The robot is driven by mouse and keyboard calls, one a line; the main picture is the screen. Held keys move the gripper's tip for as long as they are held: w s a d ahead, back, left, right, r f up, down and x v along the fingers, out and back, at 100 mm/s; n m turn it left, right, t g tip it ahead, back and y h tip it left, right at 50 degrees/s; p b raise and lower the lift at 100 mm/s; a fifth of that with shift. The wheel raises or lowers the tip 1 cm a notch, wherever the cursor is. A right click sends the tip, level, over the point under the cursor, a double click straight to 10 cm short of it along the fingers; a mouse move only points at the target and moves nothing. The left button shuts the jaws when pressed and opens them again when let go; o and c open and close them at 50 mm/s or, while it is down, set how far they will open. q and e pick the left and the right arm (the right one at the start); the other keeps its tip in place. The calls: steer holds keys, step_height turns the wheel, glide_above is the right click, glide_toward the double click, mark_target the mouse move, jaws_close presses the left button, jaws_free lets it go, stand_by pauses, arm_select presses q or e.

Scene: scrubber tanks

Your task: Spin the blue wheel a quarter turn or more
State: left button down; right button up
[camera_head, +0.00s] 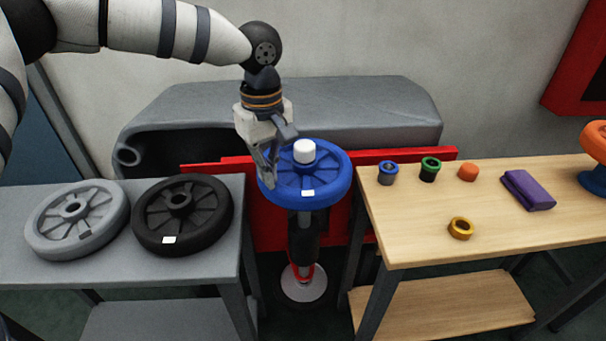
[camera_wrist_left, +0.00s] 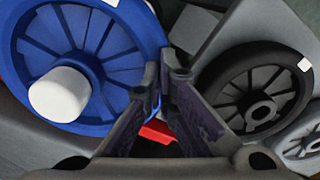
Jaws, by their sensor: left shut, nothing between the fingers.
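The blue wheel (camera_head: 327,179) lies flat on a dark upright stand between the two tables, with a white cap (camera_head: 304,151) at its hub and a small white mark on its front rim. My left gripper (camera_head: 270,180) points down at the wheel's left rim, its fingers closed with nothing held. In the left wrist view the blue wheel (camera_wrist_left: 125,40) fills the upper left, and the left fingertips (camera_wrist_left: 165,72) are right beside its rim. I cannot tell whether they touch it. My right gripper is not in view.
A grey wheel (camera_head: 100,222) and a black wheel (camera_head: 210,223) lie on the grey table (camera_head: 40,273) at left. The wooden table (camera_head: 400,228) at right holds several small rings and caps and a purple cloth (camera_head: 527,190). A grey housing (camera_head: 370,105) and red bar stand behind the blue wheel.

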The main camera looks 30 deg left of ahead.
mark_target(300, 192)
arm_select(q)
steer(key=shift+s+d, duration=0.15)
steer(key=shift+d, duration=0.4)
steer(key=shift+s+d, duration=0.15)
steer(key=shift+d, duration=0.35)
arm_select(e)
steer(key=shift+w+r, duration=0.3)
arm_select(q)
steer(key=shift+d+f, duration=0.15)
steer(key=shift+d, duration=0.95)
steer(key=shift+w+d, duration=0.25)
steer(key=shift+d, duration=0.85)
